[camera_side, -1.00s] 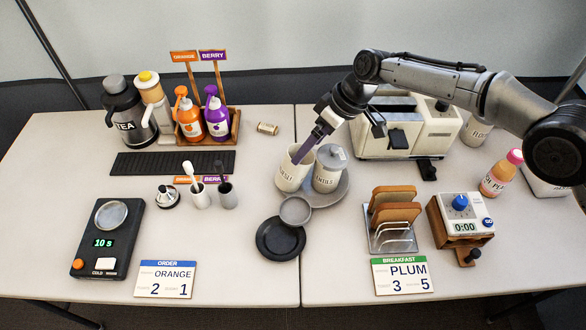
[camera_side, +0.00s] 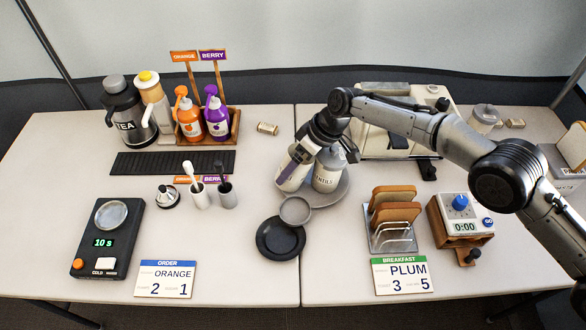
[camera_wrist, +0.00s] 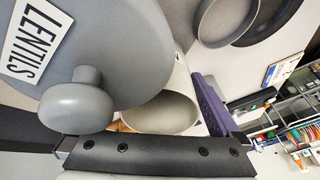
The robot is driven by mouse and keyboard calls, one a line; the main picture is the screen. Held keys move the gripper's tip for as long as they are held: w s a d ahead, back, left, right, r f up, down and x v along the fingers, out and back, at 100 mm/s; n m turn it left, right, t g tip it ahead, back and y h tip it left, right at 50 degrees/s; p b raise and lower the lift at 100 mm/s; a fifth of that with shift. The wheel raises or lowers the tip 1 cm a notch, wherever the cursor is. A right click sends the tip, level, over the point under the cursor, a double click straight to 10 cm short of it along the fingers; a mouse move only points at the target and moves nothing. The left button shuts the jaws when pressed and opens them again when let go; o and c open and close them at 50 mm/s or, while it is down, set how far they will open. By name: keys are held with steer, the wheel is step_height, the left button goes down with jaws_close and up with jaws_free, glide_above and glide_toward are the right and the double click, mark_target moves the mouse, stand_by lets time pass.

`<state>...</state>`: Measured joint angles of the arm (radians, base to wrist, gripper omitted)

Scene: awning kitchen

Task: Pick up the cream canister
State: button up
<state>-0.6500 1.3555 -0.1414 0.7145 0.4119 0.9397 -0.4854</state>
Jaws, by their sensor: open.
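The cream canister (camera_side: 289,181) is open-topped and stands upright on a round grey tray (camera_side: 325,198). Beside it on the right stands a canister (camera_side: 326,179) with a grey knobbed lid. In the wrist view the lidded canister's label reads LENTILS (camera_wrist: 25,45). The open mouth of the cream canister shows in the wrist view (camera_wrist: 160,110). My gripper (camera_side: 318,160) is open and low over the two canisters. A purple finger is at the cream canister's mouth; whether it is inside or outside is unclear. The other finger is near the lidded canister, partly hidden.
A small grey dish (camera_side: 295,210) and a black plate (camera_side: 280,239) lie in front of the tray. A toast rack (camera_side: 392,218) stands at right. A cream toaster (camera_side: 375,140) is behind my arm. The table left of the tray is fairly clear.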

steer(key=c, duration=1.2)
steer(key=shift+r, duration=0.1)
steer(key=shift+c, duration=0.4)
steer(key=shift+r, duration=0.1)
